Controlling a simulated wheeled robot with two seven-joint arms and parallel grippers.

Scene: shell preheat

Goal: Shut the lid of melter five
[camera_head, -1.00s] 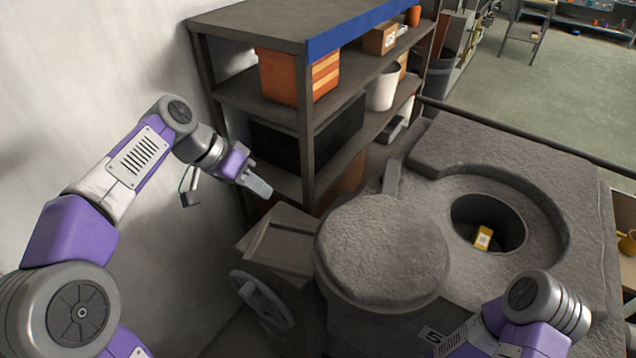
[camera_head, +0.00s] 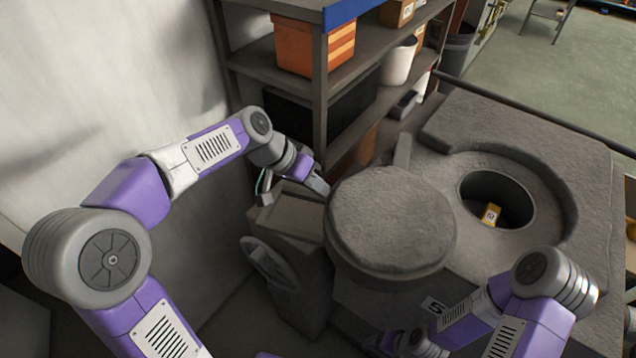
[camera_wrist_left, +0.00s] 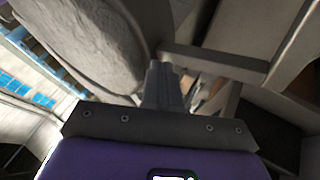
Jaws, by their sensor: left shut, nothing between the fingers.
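The lid (camera_head: 392,215) of melter five is a thick round grey slab. It is swung off to the left of the melter's round opening (camera_head: 515,190), which is uncovered, with a yellow labelled block (camera_head: 490,214) inside. A "5" plate (camera_head: 433,306) shows on the melter's front (camera_head: 360,305). My left gripper (camera_head: 321,187) is shut and empty, close by the lid's left edge. In the left wrist view the shut fingers (camera_wrist_left: 163,85) point toward the lid's rough edge (camera_wrist_left: 85,45); I cannot tell whether they touch. My right arm crosses the front right; its fingers are hidden or out of frame.
A metal shelf rack (camera_head: 322,110) with an orange bin (camera_head: 312,45) and a white bucket (camera_head: 398,62) stands behind the left gripper. A grey box-like stand (camera_head: 300,215) with a handwheel (camera_head: 268,265) is left of the lid. The wall is at far left.

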